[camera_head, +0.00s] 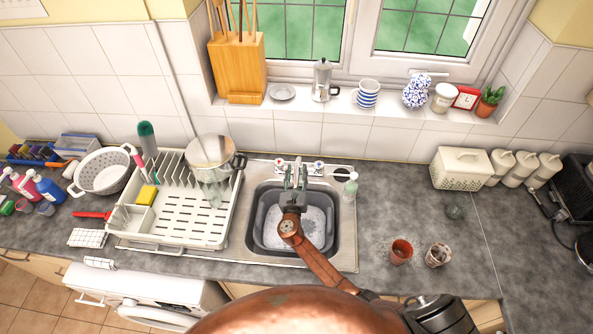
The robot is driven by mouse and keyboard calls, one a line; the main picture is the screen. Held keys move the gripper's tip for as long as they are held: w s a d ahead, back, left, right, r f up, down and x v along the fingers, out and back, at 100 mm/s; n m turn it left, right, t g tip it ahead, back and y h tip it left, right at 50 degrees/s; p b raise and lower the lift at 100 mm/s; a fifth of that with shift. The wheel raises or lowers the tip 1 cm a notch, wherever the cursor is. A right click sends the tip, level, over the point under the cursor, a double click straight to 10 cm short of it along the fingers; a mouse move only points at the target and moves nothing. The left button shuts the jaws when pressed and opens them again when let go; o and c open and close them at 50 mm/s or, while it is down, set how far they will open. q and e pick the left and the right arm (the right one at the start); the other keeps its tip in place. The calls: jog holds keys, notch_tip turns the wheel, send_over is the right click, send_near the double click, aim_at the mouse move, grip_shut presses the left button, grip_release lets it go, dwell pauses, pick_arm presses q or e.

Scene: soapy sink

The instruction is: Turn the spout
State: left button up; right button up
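The tap stands at the back edge of the sink, with two white-topped handles, one of them the right handle (318,167). Its spout is mostly hidden behind my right gripper, so I cannot tell which way it points. My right gripper (295,177) is at the tap over the back of the sink basin. Its two fingers are spread apart and point toward the tap, one on each side of the spout area. I cannot tell whether they touch the spout. The sink (347,240) holds a grey tub with soapy water (316,222). My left gripper is not in view.
A white dish rack (190,238) with a pot (210,150) stands left of the sink. Two small pots, one terracotta (401,251), stand on the counter to the right. The windowsill behind holds several items.

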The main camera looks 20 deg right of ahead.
jog(key=v, duration=1.1)
jog(key=shift+s, duration=0.15)
jog(key=shift+a, duration=0.15)
